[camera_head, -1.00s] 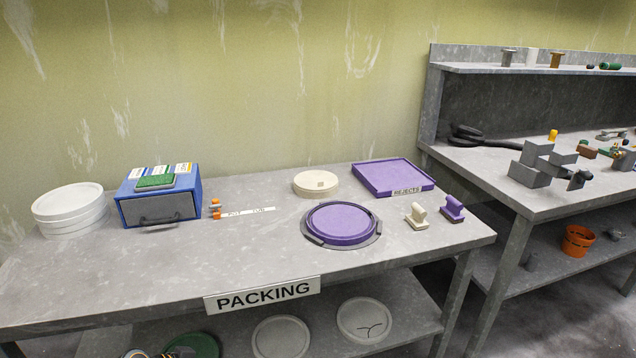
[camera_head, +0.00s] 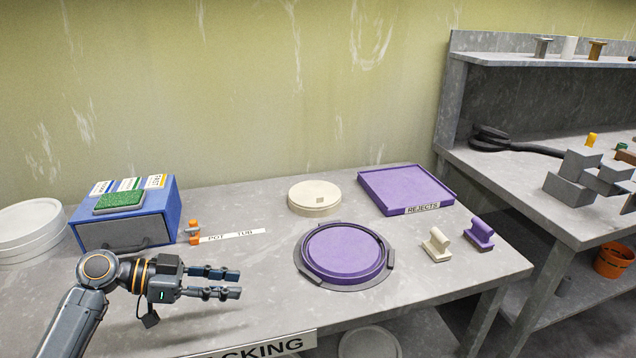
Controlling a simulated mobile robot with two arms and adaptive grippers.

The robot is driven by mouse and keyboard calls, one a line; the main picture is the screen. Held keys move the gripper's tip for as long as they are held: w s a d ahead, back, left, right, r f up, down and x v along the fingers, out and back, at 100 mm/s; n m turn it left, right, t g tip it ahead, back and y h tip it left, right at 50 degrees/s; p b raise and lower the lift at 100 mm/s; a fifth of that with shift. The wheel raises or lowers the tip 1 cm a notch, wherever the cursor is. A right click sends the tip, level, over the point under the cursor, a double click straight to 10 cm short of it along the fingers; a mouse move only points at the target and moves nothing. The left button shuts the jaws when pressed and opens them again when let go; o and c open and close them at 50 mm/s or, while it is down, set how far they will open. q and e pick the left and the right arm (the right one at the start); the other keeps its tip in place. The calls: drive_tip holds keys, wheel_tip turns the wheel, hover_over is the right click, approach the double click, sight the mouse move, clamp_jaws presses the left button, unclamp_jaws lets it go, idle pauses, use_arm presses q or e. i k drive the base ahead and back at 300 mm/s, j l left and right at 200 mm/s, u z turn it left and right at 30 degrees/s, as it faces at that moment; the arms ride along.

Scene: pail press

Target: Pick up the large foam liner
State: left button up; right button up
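A cream round disc stack (camera_head: 314,197) with a small square mark on top lies at the back middle of the packing table; it looks like foam liners, but I cannot tell their sizes apart. A purple round disc (camera_head: 342,250) sits inside a dark ring with side tabs, in front of the cream stack. My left gripper (camera_head: 240,283) is over the front left of the table, pointing right. Its two fingers are apart with nothing between them. It is left of the purple disc and clear of the cream stack. My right gripper is not in view.
A blue box (camera_head: 126,221) with a green pad and white round lids (camera_head: 28,232) are at the left. A purple REJECTS tray (camera_head: 405,186) is at the back right. A cream stamp (camera_head: 436,245) and a purple stamp (camera_head: 480,235) stand at the right.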

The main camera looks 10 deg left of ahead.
sight(313, 193)
drive_tip(key=i, duration=1.25)
